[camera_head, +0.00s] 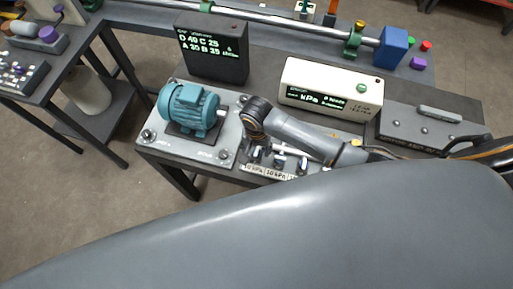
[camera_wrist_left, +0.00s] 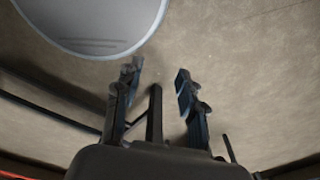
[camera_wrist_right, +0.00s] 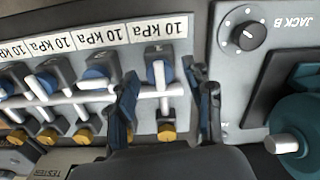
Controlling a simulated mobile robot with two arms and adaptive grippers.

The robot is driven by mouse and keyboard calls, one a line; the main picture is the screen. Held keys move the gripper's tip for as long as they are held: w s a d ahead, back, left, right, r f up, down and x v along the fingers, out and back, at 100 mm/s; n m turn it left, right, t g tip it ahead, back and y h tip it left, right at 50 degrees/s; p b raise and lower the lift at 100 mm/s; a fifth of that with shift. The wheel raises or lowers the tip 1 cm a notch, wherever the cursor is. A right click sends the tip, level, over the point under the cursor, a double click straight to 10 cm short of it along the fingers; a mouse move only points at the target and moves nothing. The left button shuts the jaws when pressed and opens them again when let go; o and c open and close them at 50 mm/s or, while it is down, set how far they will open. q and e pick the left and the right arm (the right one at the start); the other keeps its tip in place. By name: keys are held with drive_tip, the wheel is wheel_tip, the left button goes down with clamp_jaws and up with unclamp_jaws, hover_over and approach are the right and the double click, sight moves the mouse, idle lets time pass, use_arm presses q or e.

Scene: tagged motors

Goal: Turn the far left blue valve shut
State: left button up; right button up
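In the right wrist view a row of valves with blue parts sits on white pipes under upside-down "10 kPa" labels (camera_wrist_right: 157,28). The end valve (camera_wrist_right: 157,70), nearest the teal motor (camera_wrist_right: 305,125), lies between the fingers of my right gripper (camera_wrist_right: 163,85). The fingers are apart on either side of it; contact cannot be made out. In the head view my right gripper (camera_head: 275,157) is over the left end of the valve row, partly hiding it. My left gripper (camera_wrist_left: 157,85) is open and empty above the floor, and is not visible in the head view.
The teal motor (camera_head: 190,107) stands left of the valves. A dark display box (camera_head: 212,50) and a cream kPa tester (camera_head: 330,88) stand behind. A JACK B dial (camera_wrist_right: 248,36) is close to my right gripper. My grey body fills the head view's foreground.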

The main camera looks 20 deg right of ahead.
drive_tip(key=c, duration=0.7)
clamp_jaws()
drive_tip(key=n, duration=0.4)
drive_tip(key=shift+n, duration=0.4)
drive_tip(key=n, duration=0.4)
drive_tip(key=shift+n, duration=0.3)
drive_tip(key=n, duration=0.4)
use_arm(q)
drive_tip(key=shift+w, duration=0.55)
use_arm(e)
drive_tip(key=n, duration=0.4)
drive_tip(key=shift+n, duration=0.4)
